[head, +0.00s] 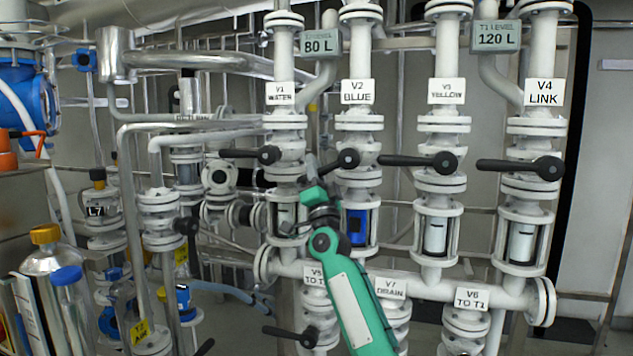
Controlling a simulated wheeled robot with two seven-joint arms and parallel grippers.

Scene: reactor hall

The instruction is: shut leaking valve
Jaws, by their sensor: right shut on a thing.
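Four valves in a row carry white plates: V1 WATER (281,93), V2 BLUE (357,92), V3 YELLOW (446,91) and V4 LINK (544,93). The black levers of V1 (243,154), V3 (415,161) and V4 (515,166) point left, about level. The V2 lever (346,160) points left and slightly down. My right gripper (312,168) is at its left end, shut on it; the fingertips are small and partly hidden. The sight glass under V2 (357,227) shows blue. I cannot make out a leak. My left gripper is not in view.
Lower valves V5 (315,276), V7 DRAIN (391,288) and V6 TO T1 (470,298) hang under a horizontal manifold. Displays read 80 L (319,42) and 120 L (496,37). Pipes crowd the left; bottles (48,262) stand at lower left.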

